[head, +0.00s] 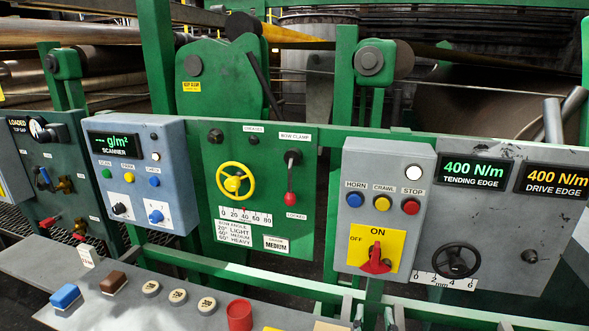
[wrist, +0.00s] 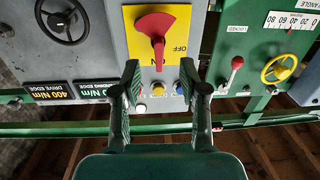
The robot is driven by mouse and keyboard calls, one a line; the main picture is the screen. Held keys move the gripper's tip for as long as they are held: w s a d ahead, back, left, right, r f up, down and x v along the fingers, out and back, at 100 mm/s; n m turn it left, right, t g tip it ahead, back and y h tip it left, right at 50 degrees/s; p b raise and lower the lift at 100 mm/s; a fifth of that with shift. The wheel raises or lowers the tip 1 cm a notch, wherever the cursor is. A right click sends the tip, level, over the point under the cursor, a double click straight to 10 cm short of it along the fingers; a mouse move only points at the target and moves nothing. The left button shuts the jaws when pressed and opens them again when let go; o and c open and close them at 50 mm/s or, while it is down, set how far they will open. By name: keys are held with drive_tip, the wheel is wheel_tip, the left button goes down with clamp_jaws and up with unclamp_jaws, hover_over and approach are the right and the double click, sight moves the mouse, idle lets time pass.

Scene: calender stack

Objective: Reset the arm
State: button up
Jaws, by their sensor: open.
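My gripper (wrist: 160,75) is open and empty in the wrist view, where the scene appears upside down. Its two dark fingers point towards the grey control box (head: 346,210), either side of the red rotary switch's handle in the picture. The red switch (head: 376,254) sits on a yellow plate, its narrow end towards ON; it also shows in the wrist view (wrist: 156,28). Blue, yellow and red buttons show near the fingers. I cannot tell the distance from the fingers to the box.
A green panel with a yellow handwheel (head: 235,180) and a red-knobbed lever (head: 291,185) is left of the box. A black handwheel (head: 455,261) is right, under two displays reading 400 N/m. A grey ledge (head: 190,305) holds blue and brown blocks, round discs and a red cylinder.

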drive_tip(key=s+f+n+g+y, duration=0.1)
drive_tip(key=s+f+n+y, duration=0.3)
drive_tip(key=s+f, duration=1.25)
drive_tip(key=s+d+r+m+g, duration=0.1)
drive_tip(key=s+r, duration=0.1)
drive_tip(key=s, duration=2.1)
drive_tip(key=shift+s+d+m+y, duration=0.15)
drive_tip(key=shift+d+m+y, duration=0.05)
drive_tip(key=shift+m+y, duration=0.1)
